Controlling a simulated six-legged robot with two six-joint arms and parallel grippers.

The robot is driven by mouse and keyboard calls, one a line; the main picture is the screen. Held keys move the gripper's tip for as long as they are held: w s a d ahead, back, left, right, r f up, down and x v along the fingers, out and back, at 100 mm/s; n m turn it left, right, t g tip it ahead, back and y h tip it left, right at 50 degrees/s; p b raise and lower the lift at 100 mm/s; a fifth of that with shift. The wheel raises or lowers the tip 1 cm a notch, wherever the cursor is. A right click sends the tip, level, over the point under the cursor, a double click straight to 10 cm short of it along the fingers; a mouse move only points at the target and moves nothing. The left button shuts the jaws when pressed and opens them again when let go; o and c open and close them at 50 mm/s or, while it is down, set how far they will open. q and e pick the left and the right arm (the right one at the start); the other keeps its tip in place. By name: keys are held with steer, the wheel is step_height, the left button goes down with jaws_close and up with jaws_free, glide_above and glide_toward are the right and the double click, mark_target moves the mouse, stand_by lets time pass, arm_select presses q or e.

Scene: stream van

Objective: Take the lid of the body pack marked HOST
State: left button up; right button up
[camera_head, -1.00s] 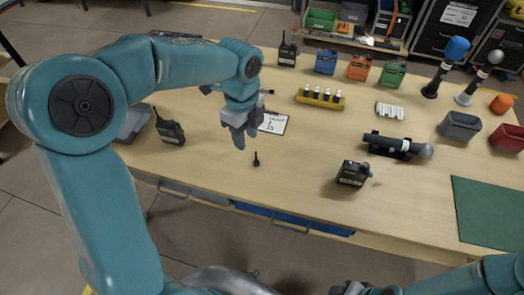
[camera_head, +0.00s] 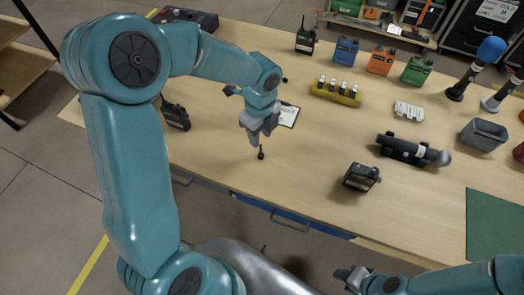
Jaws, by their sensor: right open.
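Several body packs stand on the table; their markings are too small to read, so I cannot tell which is HOST. A black pack with a pale label (camera_head: 361,178) is near the front edge, right of centre. Another black pack (camera_head: 305,40) stands at the back, beside a blue (camera_head: 345,51), an orange (camera_head: 381,61) and a green pack (camera_head: 417,71). A black pack (camera_head: 175,115) is at the left. My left gripper (camera_head: 261,135) points down over the table; its finger gap is unclear. My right gripper (camera_head: 347,278) is open and empty below the front edge.
A small black stub (camera_head: 261,153) is just below my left gripper. A clipboard (camera_head: 288,115), a yellow holder with white-topped items (camera_head: 335,92), white sticks (camera_head: 407,110), a microphone in a cradle (camera_head: 411,150) and a grey bin (camera_head: 482,134) are around.

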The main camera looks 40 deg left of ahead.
mark_target(261, 154)
arm_select(q)
steer(key=shift+s+d+f, duration=0.15)
steer(key=shift+s+f, duration=0.25)
steer(key=shift+f, duration=0.2)
steer(key=shift+w+f, duration=0.2)
steer(key=shift+f, duration=2.5)
steer(key=c, duration=0.7)
jaws_close()
